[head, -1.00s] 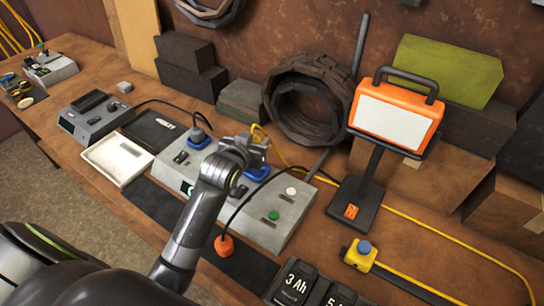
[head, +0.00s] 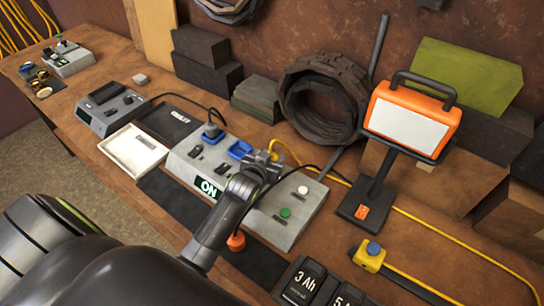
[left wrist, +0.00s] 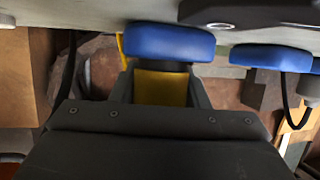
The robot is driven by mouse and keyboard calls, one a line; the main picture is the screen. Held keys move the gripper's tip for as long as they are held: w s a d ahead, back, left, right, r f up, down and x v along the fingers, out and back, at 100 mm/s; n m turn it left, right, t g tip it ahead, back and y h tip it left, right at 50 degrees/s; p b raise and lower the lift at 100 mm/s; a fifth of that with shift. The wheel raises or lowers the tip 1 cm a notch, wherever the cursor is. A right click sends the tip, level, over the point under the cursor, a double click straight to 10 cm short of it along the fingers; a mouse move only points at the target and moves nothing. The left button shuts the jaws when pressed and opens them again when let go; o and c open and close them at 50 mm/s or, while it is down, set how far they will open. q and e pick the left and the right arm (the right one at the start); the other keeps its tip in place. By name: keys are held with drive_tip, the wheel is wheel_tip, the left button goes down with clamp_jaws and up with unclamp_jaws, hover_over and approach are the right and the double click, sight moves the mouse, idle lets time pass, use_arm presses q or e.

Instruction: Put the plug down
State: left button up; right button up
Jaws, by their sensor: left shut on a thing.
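My left gripper (head: 268,163) is over the right part of the grey control box (head: 300,225). It is shut on a yellow plug (left wrist: 162,88), seen between the fingers in the left wrist view. A blue socket cover (left wrist: 170,43) is right at the plug's far end, with a dark band between. I cannot tell how far in the plug is. A second blue cover (left wrist: 272,57) is to the right there. In the head view a blue socket (head: 240,149) is left of the gripper. A blue plug (head: 212,131) with a black cable stands farther left. My right gripper is not in view.
The box's display (head: 208,188) reads ON. A work lamp (head: 408,120) stands to the right, a white tray (head: 133,151) to the left.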

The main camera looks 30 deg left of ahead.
use_arm(q)
drive_tip(key=shift+f, duration=0.2)
drive_tip(key=shift+s+f+b, duration=0.25)
drive_tip(key=shift+f+b, duration=0.1)
drive_tip(key=shift+f, duration=0.1)
drive_tip(key=o, duration=1)
drive_tip(key=shift+s+f, duration=0.1)
drive_tip(key=shift+f, duration=0.1)
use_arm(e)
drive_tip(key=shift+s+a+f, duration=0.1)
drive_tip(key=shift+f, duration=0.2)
use_arm(q)
drive_tip(key=shift+r+p, duration=0.3)
drive_tip(key=shift+r, duration=0.25)
drive_tip(key=shift+d, duration=0.1)
drive_tip(key=v, duration=0.4)
drive_tip(key=b+v, duration=0.1)
drive_tip(key=v, duration=0.6)
drive_tip(key=shift+s+r, duration=0.15)
drive_tip(key=shift+r, duration=0.3)
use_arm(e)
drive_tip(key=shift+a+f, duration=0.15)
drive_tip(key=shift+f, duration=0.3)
